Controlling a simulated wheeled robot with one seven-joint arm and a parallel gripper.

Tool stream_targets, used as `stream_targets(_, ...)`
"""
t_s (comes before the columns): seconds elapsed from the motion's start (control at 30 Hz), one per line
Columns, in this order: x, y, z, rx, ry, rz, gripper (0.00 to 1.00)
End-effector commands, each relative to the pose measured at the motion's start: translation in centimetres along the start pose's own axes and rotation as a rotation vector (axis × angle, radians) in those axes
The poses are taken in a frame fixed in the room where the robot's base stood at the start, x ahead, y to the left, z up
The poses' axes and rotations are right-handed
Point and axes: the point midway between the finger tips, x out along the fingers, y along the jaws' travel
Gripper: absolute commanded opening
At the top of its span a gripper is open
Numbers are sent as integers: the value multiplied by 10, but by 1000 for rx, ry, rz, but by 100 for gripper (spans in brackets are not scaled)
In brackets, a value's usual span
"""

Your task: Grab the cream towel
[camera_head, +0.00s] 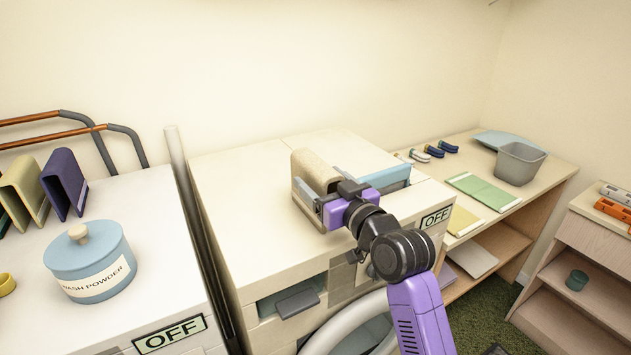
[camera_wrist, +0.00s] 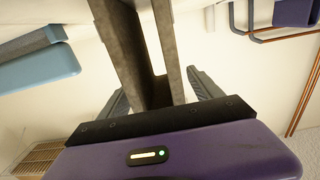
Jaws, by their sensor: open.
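The cream towel (camera_head: 316,170) stands folded over, with an arched top, on the top of the right-hand white machine (camera_head: 240,190). My gripper (camera_head: 324,189) is at its near side with the jaws open. In the wrist view the towel (camera_wrist: 131,45) shows as two grey-brown layers joined near the gripper. My gripper's fingers (camera_wrist: 160,92) lie one on each side of these layers, with gaps visible. Whether either finger touches the towel I cannot tell. The towel's lower near part is partly hidden by my gripper in the head view.
A light blue folded item (camera_head: 388,179) stands close to the right of my gripper. On the left-hand machine stand a wash powder jar (camera_head: 90,262) and purple (camera_head: 64,184) and olive (camera_head: 24,190) folded items. A grey bin (camera_head: 519,163) stands on the right shelf unit.

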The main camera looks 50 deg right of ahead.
Motion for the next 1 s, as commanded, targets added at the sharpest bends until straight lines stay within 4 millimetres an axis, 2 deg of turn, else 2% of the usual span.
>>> stream_targets(0.1,17,1,-3,-1,0,0,75)
stream_targets(0.2,24,1,-2,-1,0,0,75)
stream_targets(0.47,26,1,-1,0,1,0,75)
stream_targets(0.83,26,1,-1,0,0,0,4)
stream_targets(1.0,26,1,-1,0,2,0,2)
